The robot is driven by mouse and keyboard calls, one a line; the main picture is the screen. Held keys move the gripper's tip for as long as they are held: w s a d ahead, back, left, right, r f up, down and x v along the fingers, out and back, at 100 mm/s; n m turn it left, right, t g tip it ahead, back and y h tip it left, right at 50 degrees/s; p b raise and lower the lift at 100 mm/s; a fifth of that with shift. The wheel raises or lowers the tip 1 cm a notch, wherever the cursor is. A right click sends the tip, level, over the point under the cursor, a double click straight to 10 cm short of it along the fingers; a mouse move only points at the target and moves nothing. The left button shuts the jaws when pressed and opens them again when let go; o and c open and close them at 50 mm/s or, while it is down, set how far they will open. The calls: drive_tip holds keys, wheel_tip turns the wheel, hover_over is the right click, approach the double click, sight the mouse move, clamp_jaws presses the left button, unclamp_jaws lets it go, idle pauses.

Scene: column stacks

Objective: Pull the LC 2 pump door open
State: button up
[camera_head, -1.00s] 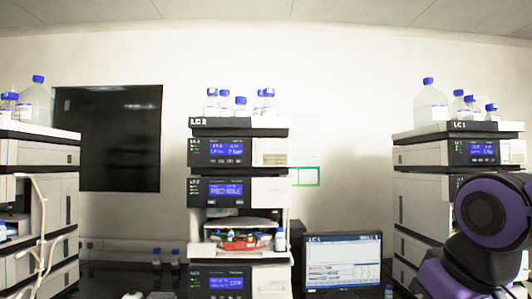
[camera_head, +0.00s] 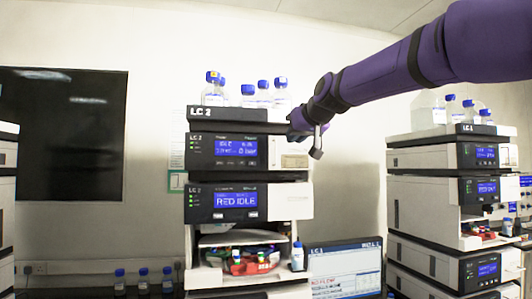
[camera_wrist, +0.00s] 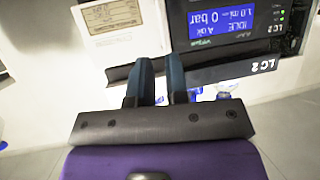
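The LC 2 stack has a black top tray (camera_head: 228,115) labelled LC 2. Below it is the pump module, with a blue display (camera_head: 236,147) reading IDLE and 0 bar. The pump's pale front panel (camera_head: 290,146), bearing a paper label, is right of the display and looks closed. My gripper (camera_head: 315,142) is beside the panel's right upper edge. In the wrist view, which is upside down, my gripper (camera_wrist: 160,64) has two dark fingers slightly apart with nothing visible between them. Their tips overlap the panel (camera_wrist: 150,45) in the picture; contact cannot be told.
Blue-capped bottles (camera_head: 263,92) stand on the top tray close to my arm. A second module (camera_head: 236,200) and an open bay with coloured vials (camera_head: 250,262) are below. A monitor (camera_head: 345,270) and the LC 1 stack (camera_head: 425,200) stand to the right.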

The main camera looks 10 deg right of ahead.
sight(276, 161)
drive_tip(key=x, duration=0.4)
drive_tip(key=r+x, duration=0.1)
drive_tip(key=x, duration=0.7)
drive_tip(key=shift+w+r, duration=0.25)
drive_tip(key=shift+w, duration=0.1)
clamp_jaws()
drive_tip(key=shift+s, duration=0.15)
